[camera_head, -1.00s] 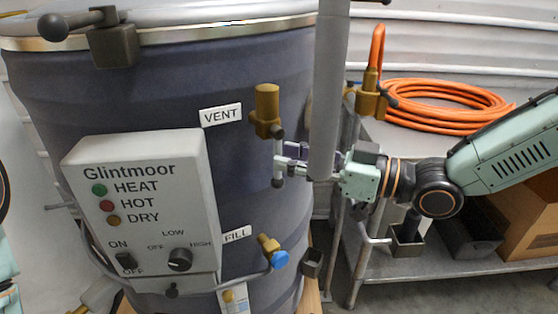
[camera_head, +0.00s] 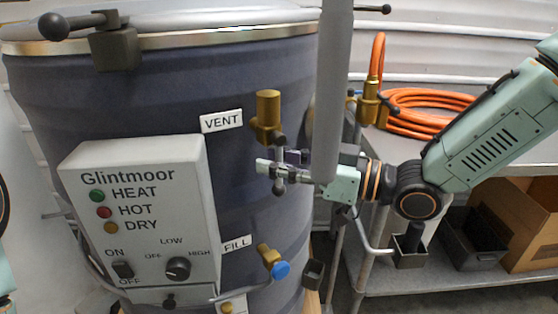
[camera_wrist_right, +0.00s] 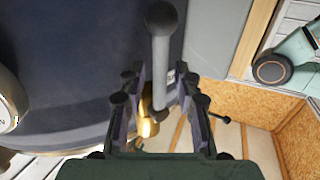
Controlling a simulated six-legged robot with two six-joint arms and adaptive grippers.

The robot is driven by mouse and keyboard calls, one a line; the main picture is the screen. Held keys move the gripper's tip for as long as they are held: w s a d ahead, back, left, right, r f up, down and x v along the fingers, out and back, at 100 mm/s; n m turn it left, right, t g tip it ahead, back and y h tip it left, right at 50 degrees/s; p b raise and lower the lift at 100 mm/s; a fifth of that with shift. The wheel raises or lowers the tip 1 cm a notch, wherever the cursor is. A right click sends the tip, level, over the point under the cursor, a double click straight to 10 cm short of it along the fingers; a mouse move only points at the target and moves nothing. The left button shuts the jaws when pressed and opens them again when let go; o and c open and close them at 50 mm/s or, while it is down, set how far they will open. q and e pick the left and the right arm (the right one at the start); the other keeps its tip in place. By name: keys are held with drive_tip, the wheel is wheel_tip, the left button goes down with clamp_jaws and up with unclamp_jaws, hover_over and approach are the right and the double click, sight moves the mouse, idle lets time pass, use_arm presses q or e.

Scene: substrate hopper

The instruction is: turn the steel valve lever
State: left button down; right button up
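The steel valve lever (camera_head: 279,183) hangs down from the brass vent valve (camera_head: 267,108) on the drum's side, with a dark ball at its lower end. My right gripper (camera_head: 274,163) reaches in from the right at the lever's height, and one finger crosses in front of the lever. In the right wrist view the lever (camera_wrist_right: 160,55) runs between the two fingers of the right gripper (camera_wrist_right: 162,85), with a gap visible on both sides. The fingers look open. The brass valve (camera_wrist_right: 148,120) shows beyond them, partly hidden. My left gripper is out of view.
A grey vertical post (camera_head: 329,120) stands close in front of my right gripper. A control box (camera_head: 150,230) is on the drum to the left. The fill valve (camera_head: 268,255) with a blue knob is below. A steel shelf (camera_head: 375,265) and orange hose (camera_head: 415,108) are at right.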

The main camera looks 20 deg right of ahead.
clamp_jaws()
drive_tip(key=shift+w, duration=0.1)
idle(0.6)
